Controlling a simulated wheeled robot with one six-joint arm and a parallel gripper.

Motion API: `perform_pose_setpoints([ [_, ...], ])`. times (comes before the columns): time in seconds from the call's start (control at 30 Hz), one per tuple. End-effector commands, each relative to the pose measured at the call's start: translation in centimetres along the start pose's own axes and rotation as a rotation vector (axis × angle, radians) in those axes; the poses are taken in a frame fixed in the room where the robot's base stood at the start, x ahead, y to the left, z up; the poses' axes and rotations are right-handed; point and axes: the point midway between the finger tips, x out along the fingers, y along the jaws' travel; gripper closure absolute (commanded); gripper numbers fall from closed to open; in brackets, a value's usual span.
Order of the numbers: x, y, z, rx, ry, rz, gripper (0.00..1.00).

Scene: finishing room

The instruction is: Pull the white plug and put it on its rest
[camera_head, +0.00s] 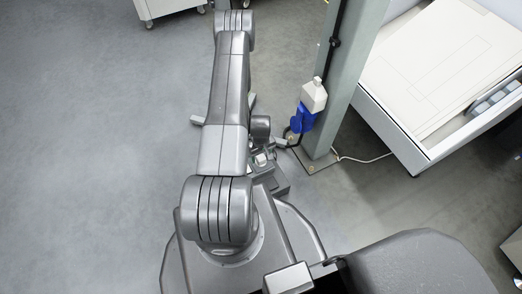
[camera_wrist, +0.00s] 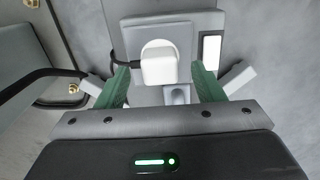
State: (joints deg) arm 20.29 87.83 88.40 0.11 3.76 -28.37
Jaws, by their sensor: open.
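The white plug (camera_wrist: 159,66) sits in a round white socket on a grey panel (camera_wrist: 127,40) in the wrist view. A dark cable leaves its left side. My gripper (camera_wrist: 160,68) is open, its green fingers on either side of the plug with visible gaps. A small grey holder with a rounded hollow (camera_wrist: 176,94), perhaps the rest, is just below and right of the plug and looks empty. In the head view my arm covers most of this spot; only a small pale part (camera_head: 261,158) shows there, and I cannot tell whether it is the plug.
In the head view, a grey-green post (camera_head: 345,70) holds a blue and white device (camera_head: 312,97). Open floor lies left.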

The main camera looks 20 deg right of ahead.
Motion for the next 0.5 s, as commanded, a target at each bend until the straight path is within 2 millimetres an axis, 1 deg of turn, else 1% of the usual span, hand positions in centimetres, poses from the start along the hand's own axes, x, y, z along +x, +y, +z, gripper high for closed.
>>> perform_pose_setpoints([
  [0.03,0.9,0.0,0.0,0.0,-0.001,0.0,0.38],
  [0.2,1.9,0.0,0.0,0.0,0.0,0.0,0.38],
  [0.5,2.1,0.0,0.0,0.0,0.0,0.0,0.38],
])
